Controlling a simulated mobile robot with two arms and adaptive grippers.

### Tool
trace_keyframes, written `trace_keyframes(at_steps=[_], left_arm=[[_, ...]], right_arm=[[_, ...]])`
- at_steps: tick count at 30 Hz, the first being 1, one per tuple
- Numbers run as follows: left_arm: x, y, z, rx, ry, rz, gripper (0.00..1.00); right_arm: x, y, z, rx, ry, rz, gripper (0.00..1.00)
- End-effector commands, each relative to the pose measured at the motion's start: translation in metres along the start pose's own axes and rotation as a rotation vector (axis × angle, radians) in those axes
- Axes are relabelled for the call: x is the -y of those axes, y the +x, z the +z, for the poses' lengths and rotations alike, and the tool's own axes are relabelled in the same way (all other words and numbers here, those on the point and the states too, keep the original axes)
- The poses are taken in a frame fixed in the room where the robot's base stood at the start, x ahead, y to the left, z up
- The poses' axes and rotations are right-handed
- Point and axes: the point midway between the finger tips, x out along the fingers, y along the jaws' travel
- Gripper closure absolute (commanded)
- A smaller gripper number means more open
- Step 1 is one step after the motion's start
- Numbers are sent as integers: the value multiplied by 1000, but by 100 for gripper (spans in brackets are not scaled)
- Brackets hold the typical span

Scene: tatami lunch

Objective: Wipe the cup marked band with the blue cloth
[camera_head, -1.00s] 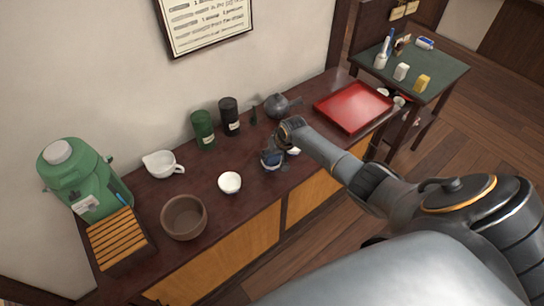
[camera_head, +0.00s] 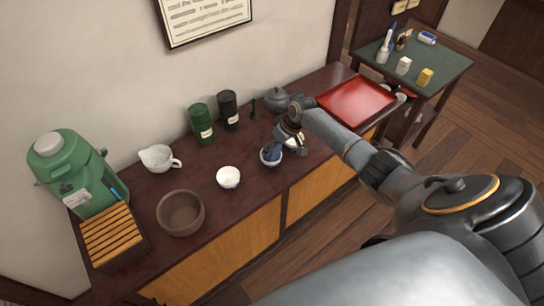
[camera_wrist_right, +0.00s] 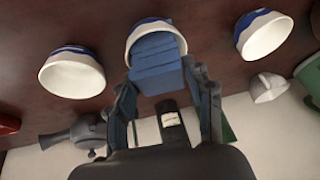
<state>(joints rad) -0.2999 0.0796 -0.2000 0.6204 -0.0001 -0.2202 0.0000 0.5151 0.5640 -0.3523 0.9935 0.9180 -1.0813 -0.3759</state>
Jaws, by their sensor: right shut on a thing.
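My right gripper (camera_head: 277,146) is shut on the blue cloth (camera_wrist_right: 157,62). In the right wrist view the fingers (camera_wrist_right: 165,95) stand either side of the folded cloth, which reaches into the mouth of the middle white cup (camera_wrist_right: 155,28). That cup also shows in the head view (camera_head: 270,161), under the gripper. A second white cup with blue at its base (camera_wrist_right: 72,75) and a third (camera_wrist_right: 263,37) stand either side of it. In the head view one of these stands left of the gripper (camera_head: 228,178). I cannot tell which cup is the marked one. My left gripper is not in view.
A teapot (camera_head: 275,99), dark canister (camera_head: 229,113), green canister (camera_head: 201,124) and white pourer (camera_head: 158,158) stand behind. A brown bowl (camera_head: 180,213), slatted wooden box (camera_head: 112,238) and green jug (camera_head: 75,180) are at left. A red tray (camera_head: 356,99) lies at right.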

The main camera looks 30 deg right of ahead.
Motion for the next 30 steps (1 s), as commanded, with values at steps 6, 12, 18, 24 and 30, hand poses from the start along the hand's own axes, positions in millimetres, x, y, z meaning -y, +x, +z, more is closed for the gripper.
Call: trace_keyframes(at_steps=[6, 12, 18, 24, 30], left_arm=[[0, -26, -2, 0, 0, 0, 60], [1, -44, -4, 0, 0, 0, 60], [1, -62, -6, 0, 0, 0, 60], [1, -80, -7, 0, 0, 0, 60], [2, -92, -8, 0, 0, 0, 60]], right_arm=[[3, -26, -11, -1, 0, 1, 73], [5, -44, -19, -1, 1, 1, 73], [8, -63, -27, 0, 0, 1, 73], [10, -81, -35, -1, 0, 1, 73], [12, -93, -40, -1, 0, 1, 73]])
